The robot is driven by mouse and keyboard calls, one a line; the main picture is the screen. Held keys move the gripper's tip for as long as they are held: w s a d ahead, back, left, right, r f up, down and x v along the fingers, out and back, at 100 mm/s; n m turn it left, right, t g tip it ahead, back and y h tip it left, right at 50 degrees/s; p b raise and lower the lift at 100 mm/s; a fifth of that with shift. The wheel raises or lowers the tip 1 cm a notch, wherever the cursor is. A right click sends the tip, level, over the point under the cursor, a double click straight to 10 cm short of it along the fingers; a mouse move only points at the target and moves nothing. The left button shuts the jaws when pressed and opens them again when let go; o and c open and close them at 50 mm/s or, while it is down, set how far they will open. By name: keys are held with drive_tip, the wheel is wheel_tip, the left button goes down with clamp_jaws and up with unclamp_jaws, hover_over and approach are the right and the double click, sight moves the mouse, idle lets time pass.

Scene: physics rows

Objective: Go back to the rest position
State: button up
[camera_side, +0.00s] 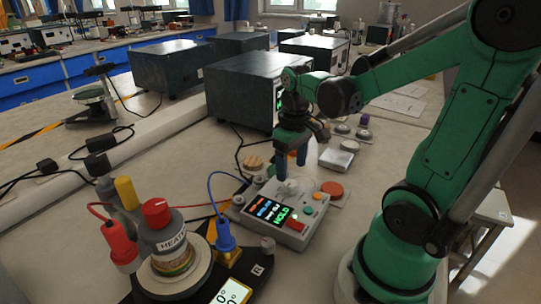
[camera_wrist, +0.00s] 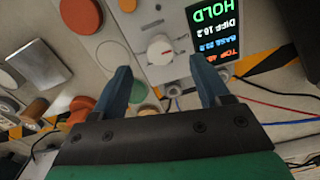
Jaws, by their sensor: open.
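My gripper (camera_side: 291,158) hangs at the end of the green arm, pointing down over the grey control box (camera_side: 318,228). In the wrist view my gripper (camera_wrist: 166,88) shows two blue fingers spread apart with nothing held between them. A white knob (camera_wrist: 161,50) on the box lies just beyond the gap between the fingers. The box's lit screen (camera_side: 270,209) reads HOLD in green, and this screen also shows in the wrist view (camera_wrist: 213,30). I cannot tell whether the fingertips touch the box.
A bottle with a red cap (camera_side: 157,213) stands on a round plate at front left, near red and blue plugs with cables. Dark equipment boxes (camera_side: 240,90) stand behind the gripper. A red-orange disc (camera_side: 333,188) and a small scale (camera_side: 337,158) lie close by.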

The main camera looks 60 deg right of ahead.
drive_tip(key=shift+r, duration=0.75)
drive_tip(key=w+a+r+n+t, duration=0.1)
drive_tip(key=w+a+t, duration=0.1)
drive_tip(key=a, duration=0.3)
drive_tip(key=w+a+r+n+t, duration=0.1)
drive_tip(key=w+a+r+t, duration=0.1)
drive_tip(key=a+t, duration=0.3)
drive_tip(key=shift+a, duration=0.45)
